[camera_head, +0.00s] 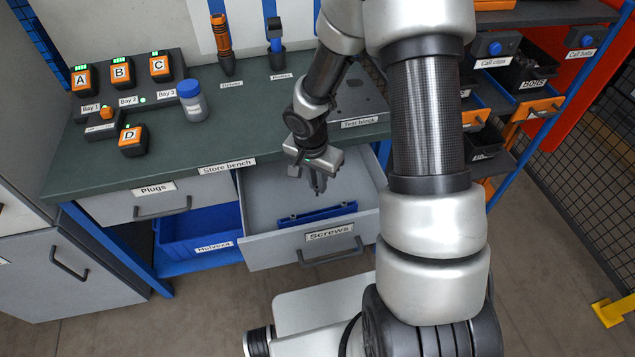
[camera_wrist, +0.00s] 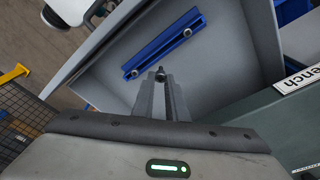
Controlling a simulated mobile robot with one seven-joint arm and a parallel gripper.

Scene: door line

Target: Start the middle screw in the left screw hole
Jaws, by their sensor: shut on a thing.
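My gripper (camera_head: 318,186) is over the open Screws drawer (camera_head: 270,245), and its fingers (camera_wrist: 161,95) are shut on a small dark screw (camera_wrist: 161,75) that shows at the fingertips in the wrist view. The blue screw rack (camera_head: 318,215) lies in the drawer; it also shows in the wrist view (camera_wrist: 165,45). A screw (camera_wrist: 187,32) sits at one end of the rack and another (camera_wrist: 134,73) at the other end, with no screw visible between them. The test block (camera_head: 358,100) is on the bench, partly hidden behind my arm; I cannot make out which hole is the left one.
The store bench (camera_head: 200,150) lies behind the drawer. The Plugs drawer (camera_head: 120,207) is shut. Shelves with bins (camera_head: 530,75) are at the right.

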